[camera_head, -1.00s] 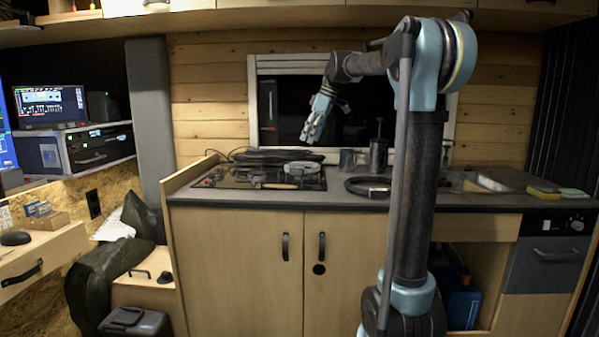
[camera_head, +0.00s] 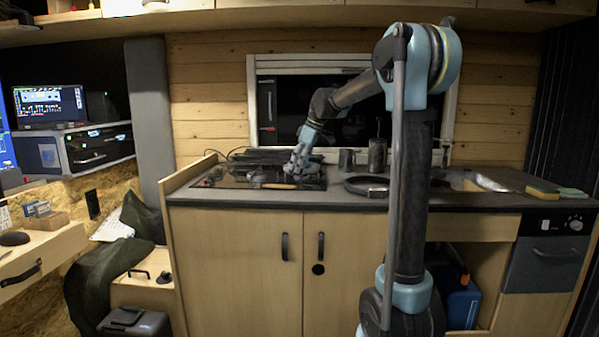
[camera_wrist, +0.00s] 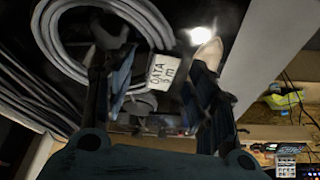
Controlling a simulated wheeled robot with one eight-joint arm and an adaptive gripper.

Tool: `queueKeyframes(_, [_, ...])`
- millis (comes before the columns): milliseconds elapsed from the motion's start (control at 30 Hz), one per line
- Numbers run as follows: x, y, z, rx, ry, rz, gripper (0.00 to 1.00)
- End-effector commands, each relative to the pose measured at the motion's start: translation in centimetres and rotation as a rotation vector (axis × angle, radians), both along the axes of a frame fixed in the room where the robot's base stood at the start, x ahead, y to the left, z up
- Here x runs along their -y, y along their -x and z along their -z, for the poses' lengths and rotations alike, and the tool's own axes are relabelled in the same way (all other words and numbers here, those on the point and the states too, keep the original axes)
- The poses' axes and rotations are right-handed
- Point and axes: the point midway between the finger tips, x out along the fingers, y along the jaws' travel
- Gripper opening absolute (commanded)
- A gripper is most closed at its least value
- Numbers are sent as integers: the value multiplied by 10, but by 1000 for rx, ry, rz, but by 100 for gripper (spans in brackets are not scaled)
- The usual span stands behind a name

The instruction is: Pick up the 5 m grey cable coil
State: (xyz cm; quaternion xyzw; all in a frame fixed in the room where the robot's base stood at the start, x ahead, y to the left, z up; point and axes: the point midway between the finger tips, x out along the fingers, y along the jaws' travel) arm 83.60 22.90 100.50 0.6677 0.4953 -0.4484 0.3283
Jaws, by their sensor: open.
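The grey cable coil (camera_wrist: 55,32) fills the top left of the wrist view. Its white tag (camera_wrist: 163,75) reads "DATA 5 m" and shows between the two fingers of my gripper (camera_wrist: 158,56). The left finger overlaps the coil in the picture; I cannot tell whether it touches. The jaws stand apart with nothing clamped. In the head view my gripper (camera_head: 298,166) is low over the back of the dark hob, and the coil there is too small and partly covered to make out clearly.
A darker cable coil (camera_wrist: 22,92) lies beside the grey one. A tool with a wooden handle (camera_head: 280,186) lies at the hob's front. The window is behind.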

Motion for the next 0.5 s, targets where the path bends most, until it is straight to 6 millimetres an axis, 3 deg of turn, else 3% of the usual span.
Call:
queueKeyframes(333, [-3,-1,7,0,0,-1,52])
queueKeyframes(500, [-3,-1,7,0,0,-1,13])
